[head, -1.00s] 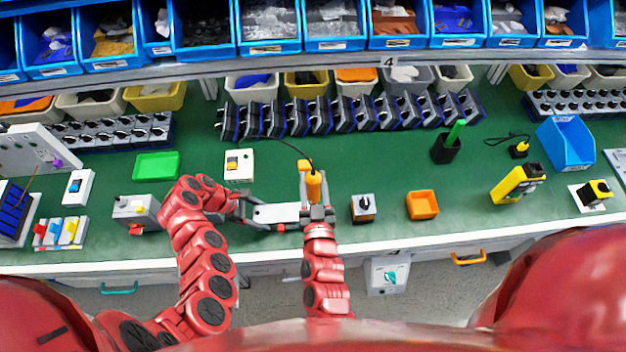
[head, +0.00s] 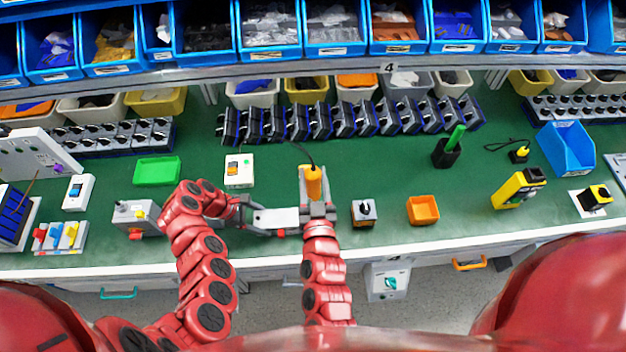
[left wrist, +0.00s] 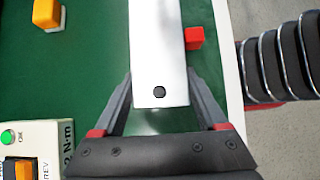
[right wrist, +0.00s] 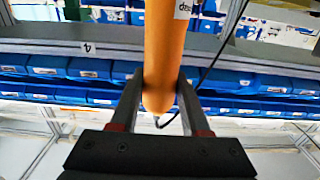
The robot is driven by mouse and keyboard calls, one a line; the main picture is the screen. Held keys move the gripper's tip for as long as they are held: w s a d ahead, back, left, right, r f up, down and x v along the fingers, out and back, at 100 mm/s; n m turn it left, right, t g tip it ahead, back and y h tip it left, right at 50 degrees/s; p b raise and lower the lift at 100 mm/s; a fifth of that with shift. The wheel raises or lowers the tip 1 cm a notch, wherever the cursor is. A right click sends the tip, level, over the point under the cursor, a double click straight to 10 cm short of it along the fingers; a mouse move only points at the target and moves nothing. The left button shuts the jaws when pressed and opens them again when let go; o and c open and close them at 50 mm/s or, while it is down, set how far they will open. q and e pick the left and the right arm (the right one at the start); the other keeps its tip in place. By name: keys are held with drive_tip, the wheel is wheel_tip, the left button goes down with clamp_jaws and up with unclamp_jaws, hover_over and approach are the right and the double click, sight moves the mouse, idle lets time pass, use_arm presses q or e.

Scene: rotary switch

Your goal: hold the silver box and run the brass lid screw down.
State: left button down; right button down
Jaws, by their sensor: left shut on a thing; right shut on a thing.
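The silver box (head: 277,217) is a long pale block in the head view, above the near part of the green bench. My left gripper (head: 247,215) is shut on its left end; the left wrist view shows the box (left wrist: 158,45) between the fingers (left wrist: 160,105). A small dark round spot (left wrist: 159,91) is on its top face; I cannot tell whether it is a hole or a screw. I cannot make out the brass screw. My right gripper (head: 317,207) is shut on an orange corded driver (head: 313,183), also in the right wrist view (right wrist: 163,60). The driver's tip is hidden.
A white switch box (head: 239,170) stands behind the left gripper. A grey box with a knob (head: 364,212) and an orange tray (head: 423,210) lie to the right. A green tray (head: 157,170) lies at left. A red block (left wrist: 195,38) shows beside the silver box.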

use_arm(q)
unclamp_jaws()
drive_tip(key=shift+r, duration=0.1)
